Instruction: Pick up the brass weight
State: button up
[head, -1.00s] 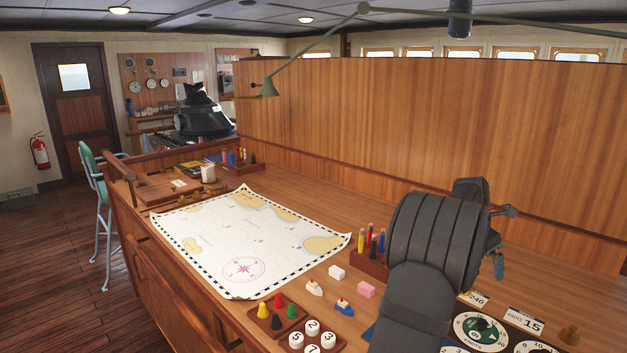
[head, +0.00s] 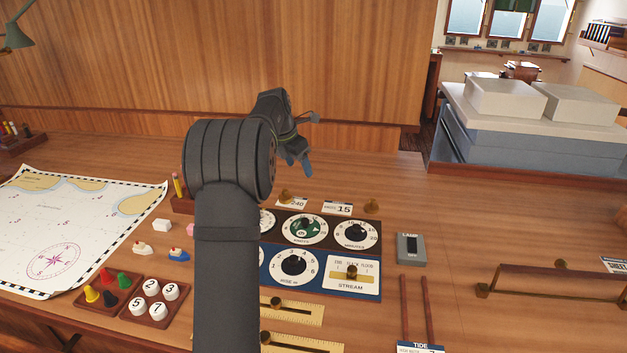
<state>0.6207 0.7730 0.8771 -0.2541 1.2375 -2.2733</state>
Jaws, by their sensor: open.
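A similar brass piece (head: 285,196) stands by the card marked 240, below my gripper in the picture. I cannot tell from the look alone which of them is the weight. My gripper (head: 300,165) hangs above the back of the dial panel, its blue fingertips pointing down. It is open and apart from both brass pieces. My dark arm hides part of the desk and panel.
The dial panel (head: 337,239) has brass-knobbed sliders (head: 292,309) in front. A lamp switch (head: 411,248) and a wooden rack (head: 550,284) lie to the right. The chart (head: 75,225), small boats and numbered pieces are left. A wooden partition (head: 250,60) rises behind.

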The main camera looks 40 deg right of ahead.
notch_tip(320, 180, up, 4)
jog(key=m, duration=3.5)
send_over(372, 199)
jog(key=s+a, duration=0.2)
jog(key=a, duration=0.5)
jog(key=x, duration=1.1)
jog(key=shift+w+d+f, duration=0.1)
jog(key=shift+w+d, duration=0.15)
jog(key=shift+d, duration=0.05)
jog(key=shift+d+x, duration=0.2)
jog(key=shift+x, duration=1.15)
jog(key=shift+d+x, duration=0.2)
jog(key=shift+x, duration=1.15)
jog(key=shift+w, duration=0.1)
jog(key=c, duration=1.2)
jog(key=shift+r, duration=0.3)
